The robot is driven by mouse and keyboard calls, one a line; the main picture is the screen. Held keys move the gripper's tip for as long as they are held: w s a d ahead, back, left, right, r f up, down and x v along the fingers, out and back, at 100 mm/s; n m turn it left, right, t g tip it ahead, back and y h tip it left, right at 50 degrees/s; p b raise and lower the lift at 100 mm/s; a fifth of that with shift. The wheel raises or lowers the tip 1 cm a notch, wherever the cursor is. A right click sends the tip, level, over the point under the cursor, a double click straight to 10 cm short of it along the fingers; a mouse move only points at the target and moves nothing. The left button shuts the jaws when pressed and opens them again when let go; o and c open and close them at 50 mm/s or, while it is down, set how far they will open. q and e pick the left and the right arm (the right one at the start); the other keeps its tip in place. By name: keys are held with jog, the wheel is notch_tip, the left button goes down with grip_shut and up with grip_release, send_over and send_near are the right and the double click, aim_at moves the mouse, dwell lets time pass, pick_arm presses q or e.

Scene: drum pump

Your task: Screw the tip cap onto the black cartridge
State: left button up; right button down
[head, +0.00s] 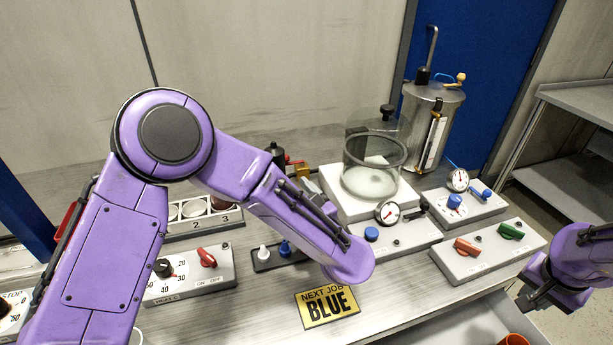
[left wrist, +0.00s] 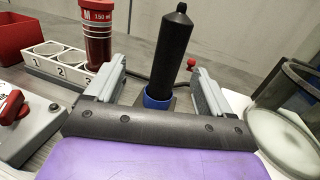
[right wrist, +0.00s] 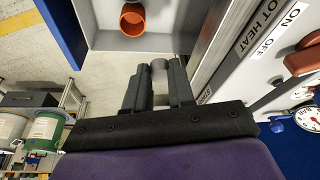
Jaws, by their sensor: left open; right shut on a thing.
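The black cartridge (left wrist: 172,52) stands upright in the left wrist view, its narrow threaded tip pointing up and bare. Its lower end sits in a blue collar (left wrist: 157,99). My left gripper (left wrist: 157,70) is open, with one finger on either side of the cartridge. My right gripper (right wrist: 159,72) is shut on a small grey round piece (right wrist: 160,65), which looks like the tip cap. In the head view the right gripper (head: 535,296) is at the right, beyond the bench's front edge.
A red 150 ml cartridge (left wrist: 97,32) stands in the numbered rack (left wrist: 55,68). Control boxes, a glass chamber (head: 371,170) and a "NEXT JOB BLUE" sign (head: 328,304) are around. An orange cup (right wrist: 133,18) sits in an open drawer.

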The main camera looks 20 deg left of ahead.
jog(key=shift+d+r+p, duration=0.1)
jog(key=shift+r+p, duration=0.25)
jog(key=shift+r, duration=0.25)
pick_arm(q)
jog(key=w+a, duration=0.1)
jog(key=w, duration=0.1)
jog(key=w+a+f, duration=0.1)
jog(key=w+a, duration=0.1)
jog(key=w, duration=0.1)
jog(key=w+a+f+p, duration=0.1)
jog(key=w, duration=0.1)
jog(key=shift+w+a, duration=0.15)
jog(key=shift+w, duration=0.25)
jog(key=a+p, duration=0.1)
jog(key=w+a+p, duration=0.1)
jog(key=a, duration=0.1)
jog(key=a+r+p, duration=0.1)
jog(key=shift+w+a+r, duration=0.1)
jog(key=shift+w+a, duration=0.15)
pick_arm(e)
jog(key=w+r, duration=0.2)
jog(key=shift+w+r, duration=0.25)
jog(key=shift+w, duration=0.05)
pick_arm(q)
jog(key=shift+w, duration=0.15)
jog(key=shift+c, duration=0.3)
pick_arm(e)
jog(key=shift+w+f, duration=0.1)
jog(key=shift+w, duration=0.05)
